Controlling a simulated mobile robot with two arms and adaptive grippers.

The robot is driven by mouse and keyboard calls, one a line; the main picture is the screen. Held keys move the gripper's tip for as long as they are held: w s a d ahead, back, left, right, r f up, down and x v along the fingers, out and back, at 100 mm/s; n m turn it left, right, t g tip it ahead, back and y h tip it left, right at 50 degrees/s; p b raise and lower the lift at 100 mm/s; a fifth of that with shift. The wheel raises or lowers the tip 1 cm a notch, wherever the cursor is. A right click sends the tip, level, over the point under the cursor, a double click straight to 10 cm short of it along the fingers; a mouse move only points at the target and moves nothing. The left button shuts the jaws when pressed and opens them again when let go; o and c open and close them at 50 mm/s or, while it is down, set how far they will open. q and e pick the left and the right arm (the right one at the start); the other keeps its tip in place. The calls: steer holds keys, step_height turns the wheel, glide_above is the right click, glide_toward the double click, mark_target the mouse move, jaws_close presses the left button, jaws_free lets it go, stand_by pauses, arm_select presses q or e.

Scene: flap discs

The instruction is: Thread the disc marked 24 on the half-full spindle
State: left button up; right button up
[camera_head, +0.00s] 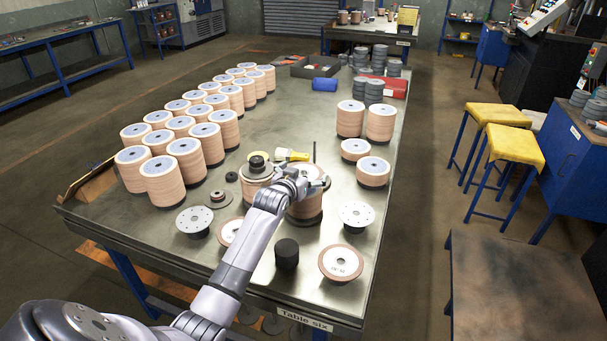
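My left gripper (308,182) is above a stack of tan discs (304,208) near the front middle of the table; its fingers are too small to tell whether they are open or hold anything. A thin dark upright rod (314,152) shows just behind the gripper, and I cannot tell whether it rises from that stack. Another stack with a black top (257,170) stands to its left. A disc with a brown rim and small marking (341,262) lies at the front right; its marking is not readable. A similar disc (230,231) is partly hidden by my arm. My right gripper is out of view.
A black cylinder (287,255) stands at the front. Grey holed plates lie left (193,221) and right (356,214). Tall disc stacks (186,160) fill the left side; more stand right (373,171). A yellow item (291,155) lies behind. The table centre further back is clear.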

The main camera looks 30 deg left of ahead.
arm_select(q)
steer(key=shift+f+b, duration=0.65)
steer(key=shift+f, duration=0.55)
steer(key=o, duration=0.9)
steer(key=shift+r, duration=0.15)
steer(key=v, duration=1.2)
